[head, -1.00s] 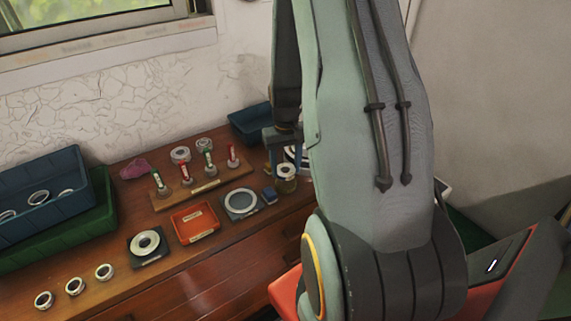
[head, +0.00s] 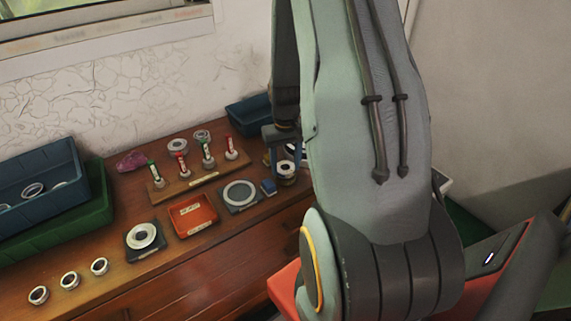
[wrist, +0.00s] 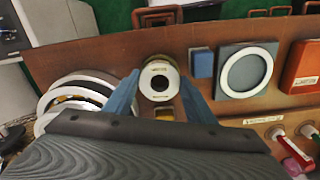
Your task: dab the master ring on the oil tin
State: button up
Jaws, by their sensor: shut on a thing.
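The master ring (wrist: 160,80) is a pale, thick ring with a small dark-lettered label and a dark bore. My gripper (wrist: 160,92) is shut on it, one blue finger on each side. In the head view the ring (head: 285,166) sits right over the oil tin (head: 288,180), a small round tin at the bench's right. The ring hides most of the tin, and a yellowish part (wrist: 165,112) shows below it in the wrist view. I cannot tell whether ring and tin touch. My arm covers part of this area in the head view.
A small blue block (wrist: 202,63) and a dark plate with a pale ring (wrist: 246,72) lie close by. Large rings (wrist: 75,95) are on the other side. A red tray (head: 193,214), a rack of tagged pegs (head: 198,176) and blue bins (head: 42,188) stand farther left.

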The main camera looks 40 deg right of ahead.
jog(key=shift+f, duration=0.6)
dwell(1.6)
notch_tip(320, 180, up, 7)
jog(key=p, duration=0.5)
dwell(0.6)
dwell(0.6)
